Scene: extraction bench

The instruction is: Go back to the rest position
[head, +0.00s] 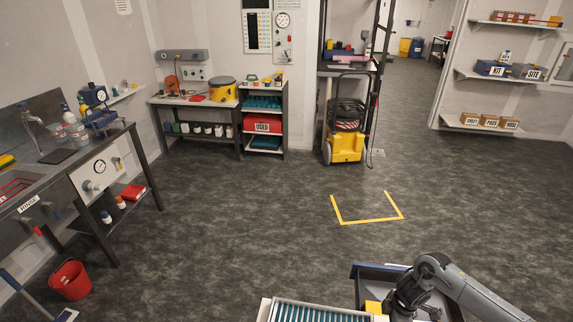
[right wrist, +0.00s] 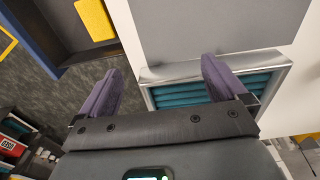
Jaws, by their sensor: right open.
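My right gripper (head: 402,303) is at the bottom right of the head view, its arm coming in from the right. It is beside a dark tray with a blue edge (head: 362,268) and a pale-framed unit with teal slats (head: 318,313). In the right wrist view the two purple fingers of this gripper (right wrist: 163,68) are spread apart with nothing held. Part of the teal-slatted unit (right wrist: 192,92) shows beyond and between them; the gap to it cannot be told. My left gripper is in neither view.
A yellow block (right wrist: 95,20) lies in the dark tray. A grey flat panel (right wrist: 205,25) is beside it. A sink bench (head: 125,128) stands left, with a red bucket (head: 70,281) on the floor. A yellow cart (head: 345,147) stands at the back. The middle floor is clear around yellow tape (head: 370,221).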

